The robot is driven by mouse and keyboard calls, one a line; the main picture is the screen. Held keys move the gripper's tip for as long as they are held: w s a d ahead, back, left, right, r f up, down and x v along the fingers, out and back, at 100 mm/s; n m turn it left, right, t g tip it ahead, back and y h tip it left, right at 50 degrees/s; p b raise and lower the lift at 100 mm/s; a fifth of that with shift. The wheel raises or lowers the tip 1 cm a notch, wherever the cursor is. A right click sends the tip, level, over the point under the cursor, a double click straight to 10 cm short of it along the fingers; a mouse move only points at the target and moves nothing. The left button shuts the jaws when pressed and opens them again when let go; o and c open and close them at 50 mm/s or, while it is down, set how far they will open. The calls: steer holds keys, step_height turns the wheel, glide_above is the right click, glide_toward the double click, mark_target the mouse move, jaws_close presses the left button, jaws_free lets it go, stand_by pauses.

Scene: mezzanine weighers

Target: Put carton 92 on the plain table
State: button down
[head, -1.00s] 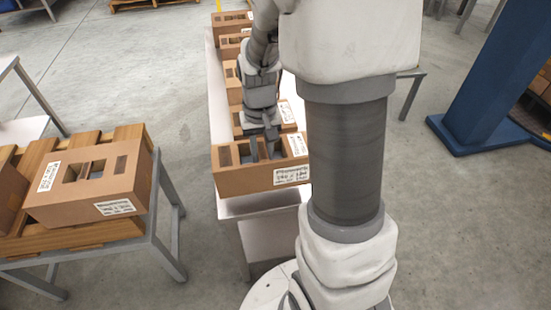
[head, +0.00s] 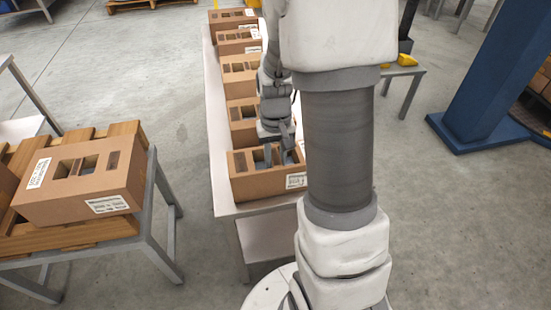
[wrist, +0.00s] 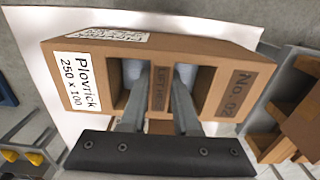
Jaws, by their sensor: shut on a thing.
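My gripper (head: 275,150) is shut on the middle bar of a brown carton (head: 260,188), one finger in each top opening. In the wrist view, the gripper (wrist: 157,95) straddles the bar of this carton (wrist: 222,52). The carton has a white "Plovrick 250 x 100" label and a dark number patch that reads like 02 or 92; I cannot tell which. It is level at the near end of a long white table (head: 226,207), on the top or just above it; I cannot tell which. My arm hides part of its right side.
Several similar cartons (head: 240,75) stand in a row behind on the white table. At left, a slatted wooden top (head: 120,132) on a grey frame bears another carton (head: 85,185). A grey table (head: 413,72) with yellow items and a blue column (head: 495,75) stand right.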

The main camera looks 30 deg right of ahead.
steer(key=c, duration=0.6)
jaws_free()
steer(key=shift+c, duration=0.2)
step_height(320, 180, up, 12)
steer(key=r+p, duration=0.1)
steer(key=p, duration=0.4)
steer(key=s+a+r+n+t, duration=0.3)
steer(key=s+a+r+t, duration=0.2)
steer(key=s+a+r, duration=0.6)
steer(key=shift+s+r+t, duration=0.3)
steer(key=shift+s+r, duration=0.6)
steer(key=shift+s, duration=0.15)
